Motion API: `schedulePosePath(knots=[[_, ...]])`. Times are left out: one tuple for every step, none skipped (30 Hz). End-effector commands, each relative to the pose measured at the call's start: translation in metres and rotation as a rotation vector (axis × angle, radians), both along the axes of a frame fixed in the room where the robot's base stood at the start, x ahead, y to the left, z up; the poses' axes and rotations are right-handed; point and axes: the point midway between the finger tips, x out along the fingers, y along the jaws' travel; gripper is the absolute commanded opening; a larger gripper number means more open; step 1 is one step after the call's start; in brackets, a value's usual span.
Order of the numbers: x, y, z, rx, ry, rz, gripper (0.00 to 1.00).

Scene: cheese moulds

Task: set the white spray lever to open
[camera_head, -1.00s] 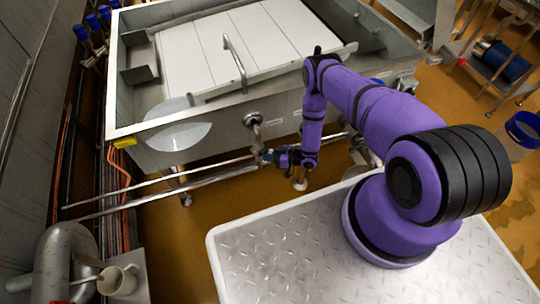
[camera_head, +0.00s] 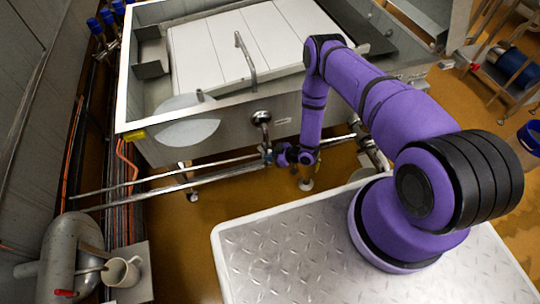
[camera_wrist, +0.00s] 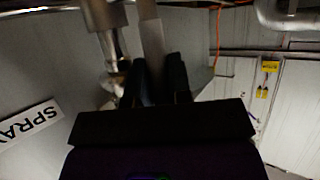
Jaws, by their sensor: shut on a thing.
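The white spray lever (camera_wrist: 152,42) shows in the wrist view as a pale flat bar running down between the two dark fingers of my gripper (camera_wrist: 158,82). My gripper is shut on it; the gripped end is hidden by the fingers. A metal pipe fitting (camera_wrist: 108,45) is just left of the lever. A white label (camera_wrist: 28,132) reading "SPRAY" is on the grey wall at the left. In the head view my gripper (camera_head: 270,156) is at the pipes below the vat's front; the lever is too small to make out there.
The steel vat (camera_head: 225,137) stands behind my gripper, with a round valve (camera_head: 262,118) on its front. Long pipes (camera_head: 160,182) run left from the gripper. A white jug (camera_head: 120,272) stands at the lower left. Yellow-brown floor (camera_head: 185,245) is free in front of the pipes.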

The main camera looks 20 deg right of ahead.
Motion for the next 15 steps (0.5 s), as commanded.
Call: schedulePosePath(knots=[[-0.0005, -0.0003, -0.0006, -0.003, 0.001, 0.002, 0.00], [-0.0005, -0.0003, -0.0006, -0.002, 0.000, 0.002, 0.00], [-0.0005, -0.0003, -0.0006, -0.002, 0.000, 0.002, 0.00], [-0.0005, -0.0002, -0.0007, -0.002, 0.000, 0.002, 0.00], [-0.0005, -0.0002, -0.0007, -0.002, 0.000, 0.002, 0.21], [-0.0005, -0.0002, -0.0006, -0.002, 0.000, 0.002, 0.30], [-0.0005, -0.0002, -0.0006, -0.002, 0.000, 0.002, 0.37], [-0.0004, -0.0001, -0.0005, -0.001, 0.000, 0.001, 0.44], [-0.0004, 0.0000, -0.0005, -0.001, 0.000, 0.001, 0.44], [-0.0004, 0.0000, -0.0005, -0.001, 0.000, 0.001, 0.44], [-0.0003, 0.0000, -0.0004, -0.001, 0.000, 0.001, 0.44], [-0.0003, 0.0000, -0.0004, -0.001, 0.000, 0.001, 0.44], [-0.0002, 0.0000, -0.0003, 0.000, 0.000, 0.001, 0.44], [-0.0002, 0.0000, -0.0003, 0.000, 0.000, 0.001, 0.44], [-0.0002, 0.0000, -0.0003, 0.000, 0.000, 0.001, 0.44]])
